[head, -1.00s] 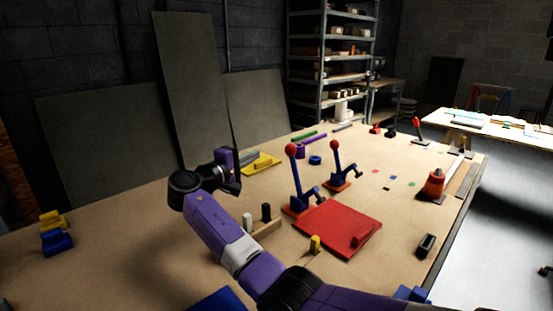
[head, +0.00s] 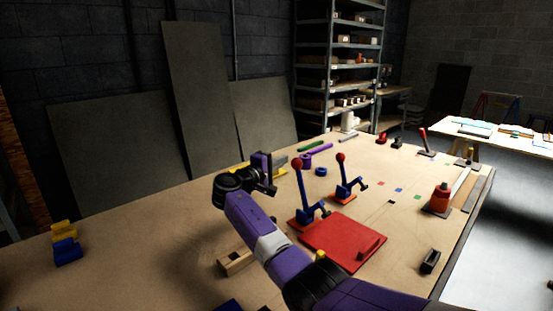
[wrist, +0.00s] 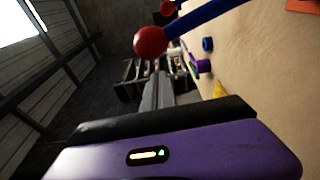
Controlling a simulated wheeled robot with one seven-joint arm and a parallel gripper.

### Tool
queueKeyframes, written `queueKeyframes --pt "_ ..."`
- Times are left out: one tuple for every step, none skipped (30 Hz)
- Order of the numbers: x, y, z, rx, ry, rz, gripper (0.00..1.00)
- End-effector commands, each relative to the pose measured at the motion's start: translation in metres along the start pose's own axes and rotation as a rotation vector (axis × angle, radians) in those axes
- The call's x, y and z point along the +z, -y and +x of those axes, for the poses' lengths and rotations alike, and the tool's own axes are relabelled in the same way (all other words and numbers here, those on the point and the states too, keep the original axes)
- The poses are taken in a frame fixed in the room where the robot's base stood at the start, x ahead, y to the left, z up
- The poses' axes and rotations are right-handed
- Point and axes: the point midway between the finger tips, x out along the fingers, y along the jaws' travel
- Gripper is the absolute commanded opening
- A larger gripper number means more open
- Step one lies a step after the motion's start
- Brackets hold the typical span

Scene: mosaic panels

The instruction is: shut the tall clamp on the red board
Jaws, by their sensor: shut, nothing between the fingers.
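The red board (head: 328,234) lies flat on the workbench. A blue clamp (head: 302,190) with a red ball knob stands on a red base at its far left corner, its lever upright and leaning slightly left. It looks like the taller of two. A second similar clamp (head: 343,178) stands behind and right, also with its lever up. My gripper (head: 274,188) is shut and empty, just left of the nearer lever, below knob height in the picture. In the wrist view, a red knob (wrist: 150,41) on a blue lever is near the shut fingers (wrist: 158,92); contact is not visible.
An orange-red device (head: 440,199) stands near the right edge, with a dark block (head: 430,262) in front. A wooden block (head: 235,263) lies left of my arm. Purple and blue parts (head: 320,171) lie behind the clamps. The bench's left middle is clear.

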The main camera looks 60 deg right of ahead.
Motion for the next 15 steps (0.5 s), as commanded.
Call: queueKeyframes --pt "0.004 -0.001 -0.002 -0.001 0.0 -0.001 0.0" --pt "0.007 -0.002 -0.002 -0.001 0.0 -0.001 0.0" --pt "0.01 -0.002 -0.004 -0.001 0.0 -0.001 0.0" --pt "0.012 -0.001 -0.004 -0.001 0.0 -0.001 0.0" --pt "0.014 -0.001 -0.005 0.0 0.0 -0.001 0.0" --pt "0.016 -0.001 -0.006 0.0 0.0 0.0 0.0" --pt "0.018 -0.001 -0.006 -0.001 0.001 -0.001 0.0" --pt "0.019 -0.001 -0.007 -0.001 0.001 -0.001 0.0" --pt "0.021 -0.001 -0.007 0.0 0.001 -0.001 0.0" --pt "0.021 -0.001 -0.008 0.0 0.001 -0.001 0.0" --pt "0.022 -0.001 -0.008 0.0 0.001 -0.001 0.0" --pt "0.022 0.0 -0.008 0.0 0.001 -0.002 0.0" --pt "0.022 0.0 -0.008 0.0 0.001 -0.002 0.0" --pt "0.023 0.0 -0.008 0.0 0.001 -0.002 0.0" --pt "0.023 0.0 -0.008 0.0 0.001 -0.002 0.0"
